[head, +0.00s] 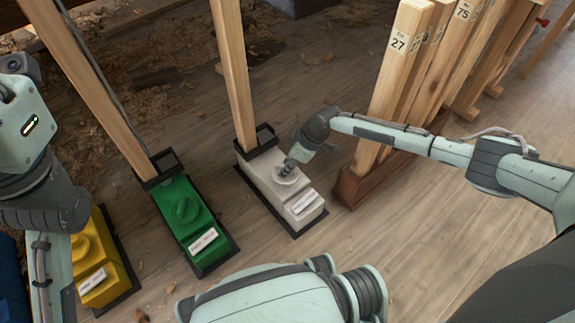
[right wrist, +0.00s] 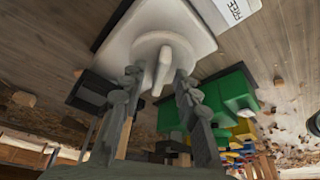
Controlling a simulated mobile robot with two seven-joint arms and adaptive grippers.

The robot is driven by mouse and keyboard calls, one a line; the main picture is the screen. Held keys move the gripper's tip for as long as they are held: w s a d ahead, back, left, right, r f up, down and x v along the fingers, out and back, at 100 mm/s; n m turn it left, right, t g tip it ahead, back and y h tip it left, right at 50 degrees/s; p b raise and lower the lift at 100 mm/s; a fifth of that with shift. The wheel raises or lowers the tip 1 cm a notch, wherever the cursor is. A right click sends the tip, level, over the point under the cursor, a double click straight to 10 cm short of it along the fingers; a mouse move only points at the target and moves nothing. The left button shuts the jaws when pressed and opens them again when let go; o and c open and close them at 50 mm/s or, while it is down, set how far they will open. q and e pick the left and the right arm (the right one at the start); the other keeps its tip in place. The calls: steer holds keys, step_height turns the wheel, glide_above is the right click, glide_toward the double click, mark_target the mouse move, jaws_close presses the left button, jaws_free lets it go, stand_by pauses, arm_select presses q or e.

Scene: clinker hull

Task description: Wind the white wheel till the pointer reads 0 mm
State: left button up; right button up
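The white wheel (head: 286,174) sits on top of a white box (head: 265,180) at the foot of a wooden prop. In the right wrist view the wheel (right wrist: 148,45) shows a raised grip bar (right wrist: 162,72). My right gripper (head: 290,164) is at the wheel from above. In the right wrist view its two fingers (right wrist: 158,80) stand apart, one on each side of the bar, with gaps visible. A label strip (head: 304,203) lies on the box's front; the pointer and its reading are too small to tell. My left gripper is not in view.
A green box (head: 186,215) and a yellow box (head: 98,262) with similar knobs stand to the left, under wooden props (head: 98,95). A rack of numbered timbers (head: 398,65) stands close on the right. Open plank floor (head: 400,230) lies in front.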

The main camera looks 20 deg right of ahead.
steer(key=shift+c, duration=0.2)
jaws_close()
